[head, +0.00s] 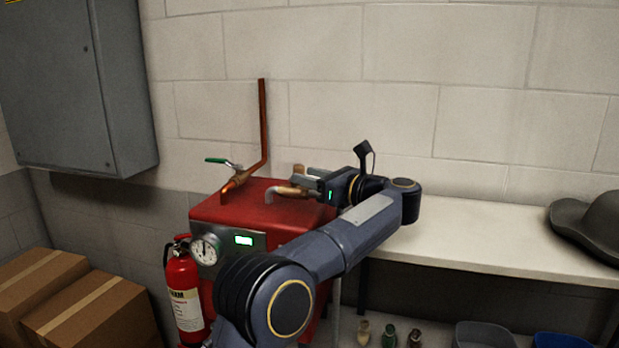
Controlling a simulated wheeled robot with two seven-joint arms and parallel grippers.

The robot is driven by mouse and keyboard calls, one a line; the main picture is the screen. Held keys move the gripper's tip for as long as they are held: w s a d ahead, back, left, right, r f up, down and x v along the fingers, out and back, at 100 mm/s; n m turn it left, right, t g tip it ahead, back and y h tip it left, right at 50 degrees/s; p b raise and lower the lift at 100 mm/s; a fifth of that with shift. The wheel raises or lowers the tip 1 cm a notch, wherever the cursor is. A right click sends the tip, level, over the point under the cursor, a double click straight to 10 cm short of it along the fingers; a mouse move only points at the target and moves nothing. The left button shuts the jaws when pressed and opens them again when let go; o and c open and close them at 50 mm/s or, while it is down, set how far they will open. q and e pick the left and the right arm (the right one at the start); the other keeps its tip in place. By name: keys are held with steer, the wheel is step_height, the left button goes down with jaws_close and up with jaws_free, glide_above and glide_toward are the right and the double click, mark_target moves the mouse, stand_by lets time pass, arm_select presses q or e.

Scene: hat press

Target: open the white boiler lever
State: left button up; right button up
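The red boiler (215,211) stands against the wall. A copper pipe valve with a green lever (217,161) is on its top left. A second brass valve pipe (288,191) with a pale bent spout is on its top right. My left gripper (297,181) reaches in from the right, close over this second valve. I cannot make out a white lever; the gripper may cover it. I cannot tell whether the fingers are apart, closed or touching the valve. My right gripper is not in view.
A gauge (205,250) and a lit green display (243,240) are on the boiler front. A fire extinguisher (184,295) stands at left beside cardboard boxes (95,312). A white table (470,240) with a grey hat (592,226) is at right. A grey cabinet (60,80) hangs upper left.

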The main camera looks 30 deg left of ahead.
arm_select(q)
steer(key=b+v, duration=0.2)
steer(key=v, duration=0.5)
steer(key=shift+d, duration=0.25)
